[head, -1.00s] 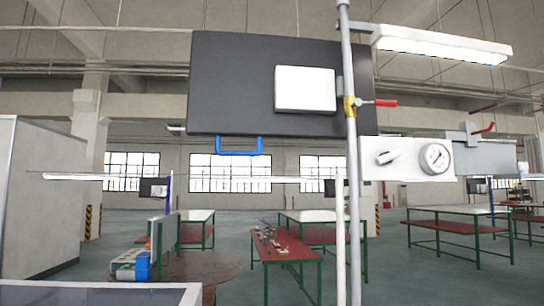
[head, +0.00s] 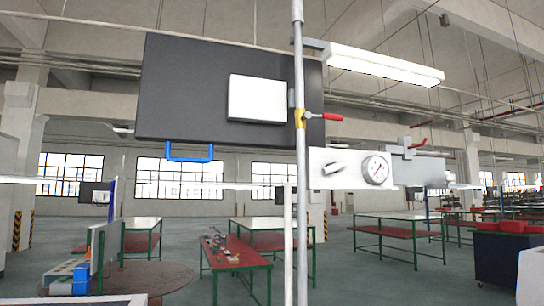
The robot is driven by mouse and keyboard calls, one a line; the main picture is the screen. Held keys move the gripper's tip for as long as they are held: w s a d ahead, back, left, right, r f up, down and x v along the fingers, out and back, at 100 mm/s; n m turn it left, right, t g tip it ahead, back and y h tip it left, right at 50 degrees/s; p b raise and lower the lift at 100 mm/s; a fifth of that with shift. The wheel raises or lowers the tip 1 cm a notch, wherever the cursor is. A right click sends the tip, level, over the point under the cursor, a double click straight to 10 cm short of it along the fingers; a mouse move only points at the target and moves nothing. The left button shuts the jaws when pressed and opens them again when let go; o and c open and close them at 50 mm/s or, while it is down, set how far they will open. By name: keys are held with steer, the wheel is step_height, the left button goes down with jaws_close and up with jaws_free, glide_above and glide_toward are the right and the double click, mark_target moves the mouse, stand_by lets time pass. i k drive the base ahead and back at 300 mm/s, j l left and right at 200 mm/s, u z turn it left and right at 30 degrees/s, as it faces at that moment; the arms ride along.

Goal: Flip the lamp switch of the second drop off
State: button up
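A lit long lamp (head: 385,66) hangs at the upper right, joined to a vertical grey pipe. Right of the pipe, a white panel (head: 322,153) carries a tilted white knob or switch (head: 333,168) beside a round pressure gauge (head: 376,169). I cannot tell whether that knob is the lamp's switch, or which drop this is. A yellow valve (head: 300,118) with a red lever (head: 333,117) sits on the pipe above the panel. My gripper is not in view.
A large black board (head: 185,90) with a blue handle (head: 190,158) hangs left of the pipe. Green-framed tables stand behind, including a red-topped one (head: 232,252). A dark cabinet with red bins (head: 505,228) is at the lower right. Grey floor shows between tables.

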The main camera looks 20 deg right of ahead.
mark_target(332, 168)
steer(key=i+j+z, duration=0.3)
steer(key=j, duration=0.35)
steer(key=i+j+z, duration=0.15)
steer(key=j, duration=0.2)
steer(key=i+j+z, duration=0.15)
steer(key=j, duration=0.2)
steer(key=i+j+z, duration=0.15)
steer(key=j, duration=0.2)
